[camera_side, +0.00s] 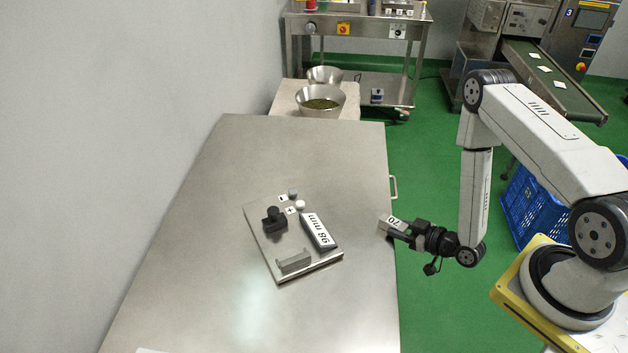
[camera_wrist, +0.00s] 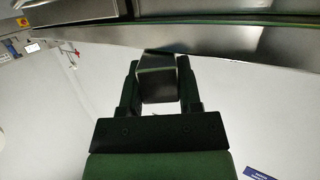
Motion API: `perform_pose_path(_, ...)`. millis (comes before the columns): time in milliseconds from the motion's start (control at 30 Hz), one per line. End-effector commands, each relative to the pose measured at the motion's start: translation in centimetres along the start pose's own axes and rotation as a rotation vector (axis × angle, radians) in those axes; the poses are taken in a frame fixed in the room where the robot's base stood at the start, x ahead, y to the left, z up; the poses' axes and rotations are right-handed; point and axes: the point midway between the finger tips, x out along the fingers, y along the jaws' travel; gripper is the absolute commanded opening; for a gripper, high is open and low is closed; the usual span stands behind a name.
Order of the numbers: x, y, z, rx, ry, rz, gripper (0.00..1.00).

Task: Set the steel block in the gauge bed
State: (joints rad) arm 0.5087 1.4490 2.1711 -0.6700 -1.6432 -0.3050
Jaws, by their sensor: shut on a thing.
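The steel block (camera_side: 384,221) is a small grey block with a white label reading 70. My gripper (camera_side: 397,231) is shut on it and holds it out level near the right edge of the steel table. In the wrist view the block (camera_wrist: 157,78) sits between my two dark fingers. The gauge bed (camera_side: 294,262) is a grey cradle with raised ends at the front of a flat gauge plate (camera_side: 265,249) on the table. The bed looks empty. The block is to the right of the plate and apart from it.
The plate carries a black clamp-like part (camera_side: 274,221), a slanted display (camera_side: 320,231) with digits and mm, and two round buttons marked minus and plus (camera_side: 300,205). The steel table (camera_side: 220,290) is otherwise mostly clear. A wall (camera_side: 90,130) runs along its left. Bowls (camera_side: 320,101) stand behind.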

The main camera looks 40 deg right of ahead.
Motion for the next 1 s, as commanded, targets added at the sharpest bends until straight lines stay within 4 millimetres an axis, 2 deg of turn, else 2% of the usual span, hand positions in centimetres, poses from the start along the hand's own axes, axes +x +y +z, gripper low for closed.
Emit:
perform_pose_path(200,3.1,-0.1,-1.1,-0.005,0.007,-0.004,0.0)
perform_pose_path(400,5.4,0.0,-1.8,-0.002,0.006,-0.001,0.0)
perform_pose_path(767,6.2,0.0,-2.0,-0.001,0.004,-0.001,0.0)
perform_pose_path(1000,8.3,-0.1,-2.7,-0.002,0.006,-0.002,0.0)
